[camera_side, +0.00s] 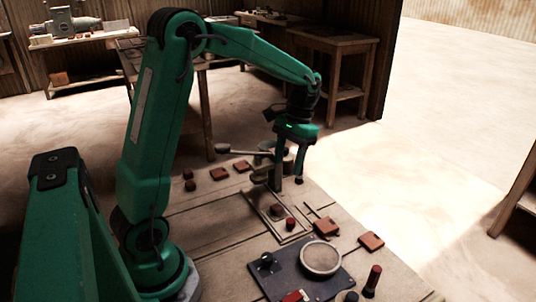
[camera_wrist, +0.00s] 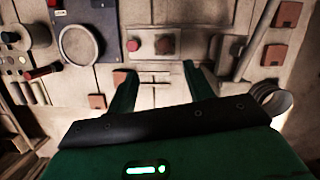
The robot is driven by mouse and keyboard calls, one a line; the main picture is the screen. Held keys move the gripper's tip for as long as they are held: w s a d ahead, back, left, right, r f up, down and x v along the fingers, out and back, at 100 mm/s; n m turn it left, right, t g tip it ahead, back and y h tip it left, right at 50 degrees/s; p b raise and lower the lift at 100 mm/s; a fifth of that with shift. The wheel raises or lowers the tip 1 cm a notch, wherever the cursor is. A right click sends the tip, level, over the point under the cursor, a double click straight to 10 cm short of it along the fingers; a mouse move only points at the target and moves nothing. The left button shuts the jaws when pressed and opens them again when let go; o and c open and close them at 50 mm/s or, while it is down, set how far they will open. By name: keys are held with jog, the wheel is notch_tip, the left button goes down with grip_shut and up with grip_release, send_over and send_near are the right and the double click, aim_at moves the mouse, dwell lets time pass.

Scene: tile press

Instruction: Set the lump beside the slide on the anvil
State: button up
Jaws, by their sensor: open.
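A dark brown lump (camera_side: 277,210) lies in a pale framed track (camera_side: 262,222) on the bench. It shows as a reddish-brown blob in the wrist view (camera_wrist: 164,45). Close beside it in the track is a small block with a red knob (camera_side: 290,224), which looks like the slide; it also shows in the wrist view (camera_wrist: 132,45). I cannot make out the anvil for sure. My gripper (camera_side: 289,178) is open and empty above the track, fingers pointing down. In the wrist view its fingertips (camera_wrist: 155,68) are apart, below the lump in the picture, not touching it.
A dark blue plate with a round grey dish (camera_side: 320,258) lies at the near right. Red-brown tiles (camera_side: 371,241) are spread around the bench. A long lever (camera_side: 240,152) and dark upright parts stand behind the track. A dark-red handled tool (camera_side: 373,280) stands near the front.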

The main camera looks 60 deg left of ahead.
jog(key=s+d+r+m+t, duration=0.1)
jog(key=s+d+r+t, duration=0.3)
jog(key=s, duration=0.3)
jog(key=s+d+r+m+t, duration=0.1)
jog(key=s+d+r+t, duration=0.3)
jog(key=s, duration=0.4)
jog(key=shift+s+d+r+t+y, duration=0.15)
jog(key=shift+s+d+t+y, duration=0.15)
jog(key=shift+d, duration=0.2)
